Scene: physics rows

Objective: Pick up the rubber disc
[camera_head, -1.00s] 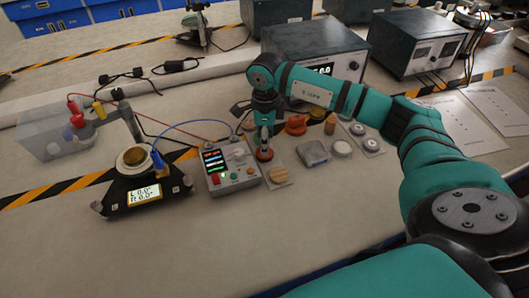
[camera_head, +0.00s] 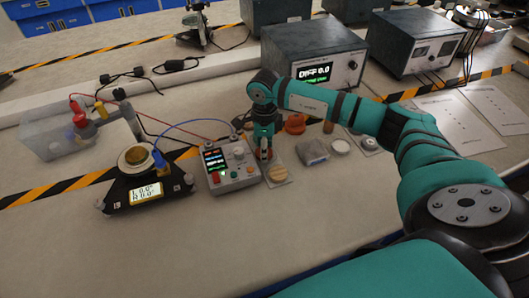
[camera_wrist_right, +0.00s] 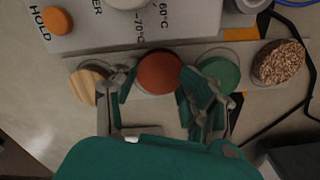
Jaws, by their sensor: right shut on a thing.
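The rubber disc (camera_wrist_right: 160,72) looks matte and reddish-brown in the right wrist view. It lies in a row of discs, between a pale wooden one (camera_wrist_right: 88,84) and a green one (camera_wrist_right: 219,73). My right gripper (camera_wrist_right: 158,88) has one finger on each side of the reddish disc and is shut on it. In the head view my right gripper (camera_head: 264,153) points down beside the control box (camera_head: 228,166), and its fingers largely hide the disc. I cannot tell any gap under the disc. My left gripper is not in view.
A wooden disc (camera_head: 278,174) lies close in front of the gripper. A speckled disc (camera_wrist_right: 278,62) ends the row. An orange object (camera_head: 296,123), a grey block (camera_head: 314,152) and a white disc (camera_head: 340,146) stand nearby. A scale-like device (camera_head: 144,187) is at left. The front table is clear.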

